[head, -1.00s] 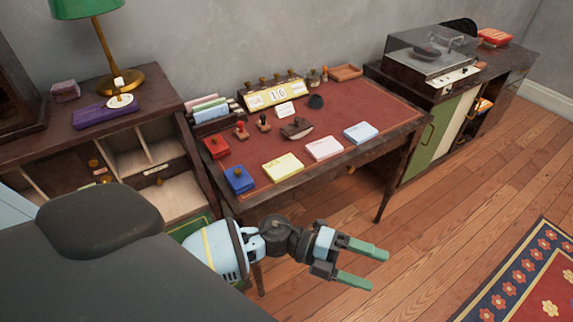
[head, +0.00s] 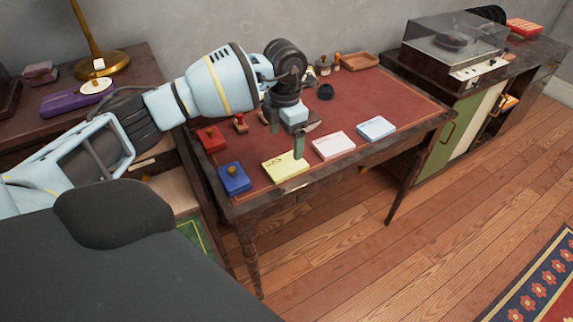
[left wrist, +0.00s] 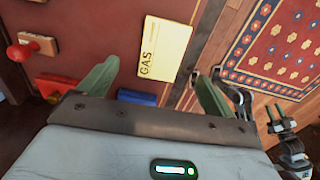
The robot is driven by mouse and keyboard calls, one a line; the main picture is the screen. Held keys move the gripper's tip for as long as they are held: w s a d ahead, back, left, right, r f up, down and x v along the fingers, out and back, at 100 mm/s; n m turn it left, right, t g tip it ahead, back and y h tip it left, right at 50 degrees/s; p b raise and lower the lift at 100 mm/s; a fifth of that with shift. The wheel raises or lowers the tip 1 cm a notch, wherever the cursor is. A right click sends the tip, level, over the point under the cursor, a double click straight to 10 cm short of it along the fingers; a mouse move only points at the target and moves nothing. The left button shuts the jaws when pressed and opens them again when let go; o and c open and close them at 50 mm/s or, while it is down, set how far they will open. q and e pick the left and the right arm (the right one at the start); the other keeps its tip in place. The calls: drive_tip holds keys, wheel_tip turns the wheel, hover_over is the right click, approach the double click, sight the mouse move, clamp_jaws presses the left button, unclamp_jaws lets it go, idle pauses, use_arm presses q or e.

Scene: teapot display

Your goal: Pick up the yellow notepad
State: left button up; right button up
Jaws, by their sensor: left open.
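The yellow notepad (head: 285,167) lies flat near the front edge of the red-topped desk (head: 400,97), between a blue box and a pink notepad. My left gripper (head: 286,143) is over the desk, fingers pointing down, open and empty. One green finger overlaps the notepad's back part in the head view; I cannot tell how high it is above it. In the left wrist view the yellow notepad (left wrist: 166,47), with dark lettering, shows beyond and between the open fingers (left wrist: 158,70). A dark jointed part that looks like my right gripper (left wrist: 280,125) shows at the right there.
A pink notepad (head: 333,146) and a white-blue notepad (head: 376,129) lie to the right. A blue box (head: 234,179) and a red box (head: 211,139) lie to the left. A stamp (head: 240,123) stands behind. My left arm hides the desk's back left.

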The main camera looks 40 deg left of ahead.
sight(285, 164)
use_arm(q)
drive_tip(key=shift+s+d+f, duration=0.1)
drive_tip(key=shift+s+f, duration=0.05)
drive_tip(key=shift+f, duration=1.8)
drive_tip(key=shift+s+d+f, duration=0.1)
drive_tip(key=shift+f, duration=1.8)
drive_tip(key=shift+c, duration=0.4)
drive_tip(key=c, duration=1)
drive_tip(key=shift+r, duration=0.15)
drive_tip(key=shift+c, duration=0.2)
drive_tip(key=shift+r, duration=0.55)
wheel_tip(285, 164, up, 2)
drive_tip(key=shift+r, duration=0.25)
drive_tip(key=s+d+r, duration=0.1)
drive_tip(key=s+d, duration=0.9)
drive_tip(key=d, duration=0.2)
drive_tip(key=shift+s, duration=0.3)
